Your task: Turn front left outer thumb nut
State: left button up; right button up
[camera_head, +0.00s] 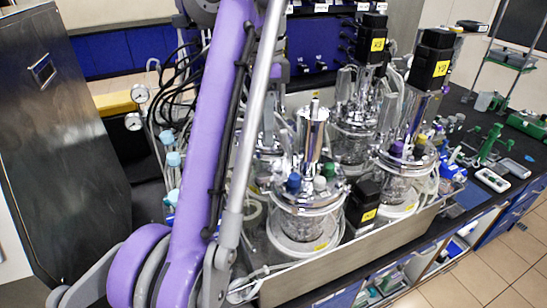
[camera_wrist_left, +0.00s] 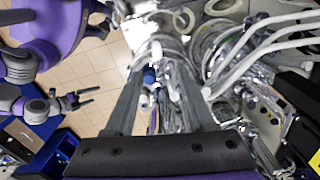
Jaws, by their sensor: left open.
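The front left bioreactor vessel (camera_head: 308,222) is a glass jar with a shiny metal head plate. Blue (camera_head: 294,182), white and green caps and a tall metal cylinder (camera_head: 313,135) stand on its top. The thumb nuts are too small to tell apart. In the left wrist view my left gripper (camera_wrist_left: 160,45) is open, its two grey fingers reaching toward metal fittings. A blue cap (camera_wrist_left: 149,76) shows between them; I cannot tell whether anything is touched. In the head view my purple arm hides the area left of the vessel. My right gripper (camera_wrist_left: 77,99) appears small at the left, apart from the vessels.
The vessels stand in a metal tray (camera_head: 350,255) on a dark bench. Another vessel (camera_head: 405,165) stands to the right, with black motors above. Cables and tubes crowd the left and back. A dark panel (camera_head: 70,130) stands at far left.

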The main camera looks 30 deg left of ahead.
aim_at(265, 174)
pick_arm(q)
jog(key=f+b, duration=0.1)
jog(key=f, duration=0.2)
jog(key=f+b, duration=0.1)
jog(key=f, duration=0.2)
jog(key=s+f+b, duration=0.1)
jog(key=f, duration=0.2)
jog(key=shift+f, duration=0.15)
jog(key=shift+w+f+b, duration=0.1)
jog(key=shift+f+b, duration=0.25)
jog(key=shift+f, duration=0.15)
pick_arm(e)
jog(key=s+f, duration=0.3)
jog(key=f, duration=0.3)
jog(key=shift+s+g, duration=0.3)
jog(key=shift+s, duration=0.1)
jog(key=shift+f, duration=0.1)
pick_arm(q)
grip_shut()
